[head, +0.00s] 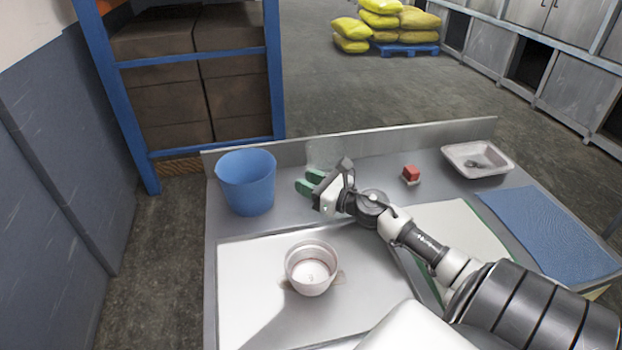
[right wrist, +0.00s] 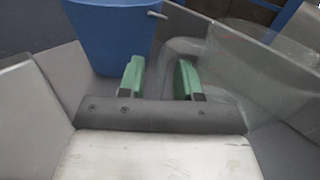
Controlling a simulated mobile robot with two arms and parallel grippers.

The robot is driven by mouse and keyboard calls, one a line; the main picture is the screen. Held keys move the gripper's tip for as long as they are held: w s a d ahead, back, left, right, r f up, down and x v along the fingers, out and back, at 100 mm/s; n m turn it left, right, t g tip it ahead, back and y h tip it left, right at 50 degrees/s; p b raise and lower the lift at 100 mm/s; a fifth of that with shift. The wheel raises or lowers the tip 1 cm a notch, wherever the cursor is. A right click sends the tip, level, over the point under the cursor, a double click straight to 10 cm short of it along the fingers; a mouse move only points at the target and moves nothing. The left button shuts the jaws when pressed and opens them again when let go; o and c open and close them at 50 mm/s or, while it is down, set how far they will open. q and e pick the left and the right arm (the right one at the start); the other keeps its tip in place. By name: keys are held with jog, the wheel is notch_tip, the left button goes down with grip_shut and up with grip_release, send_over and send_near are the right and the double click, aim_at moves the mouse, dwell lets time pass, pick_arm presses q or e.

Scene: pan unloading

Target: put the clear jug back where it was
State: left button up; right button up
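The clear jug (right wrist: 232,62) is very faint. In the right wrist view its see-through outline lies on the right, and a loop like a handle reaches toward my fingers. In the head view it can hardly be made out near the back ledge. My right gripper (head: 311,181) is low over the back of the counter, right of the blue bucket (head: 247,182). Its green fingers (right wrist: 160,78) are apart, with the clear loop's edge between them; I see no firm contact. My left gripper is not in view.
A white cup-like bowl (head: 311,270) stands on the pale front board (head: 245,300). A red block (head: 411,174), a pale tray (head: 478,160) and a blue mat (head: 547,232) are on the right. A raised ledge (head: 400,138) runs along the back.

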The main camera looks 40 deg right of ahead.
jog(key=shift+r, duration=0.2)
jog(key=b+v, duration=0.3)
jog(key=v, duration=0.8)
jog(key=shift+f, duration=0.2)
jog(key=shift+s+d+r, duration=0.1)
jog(key=shift+s+d, duration=0.05)
jog(key=shift+s, duration=0.4)
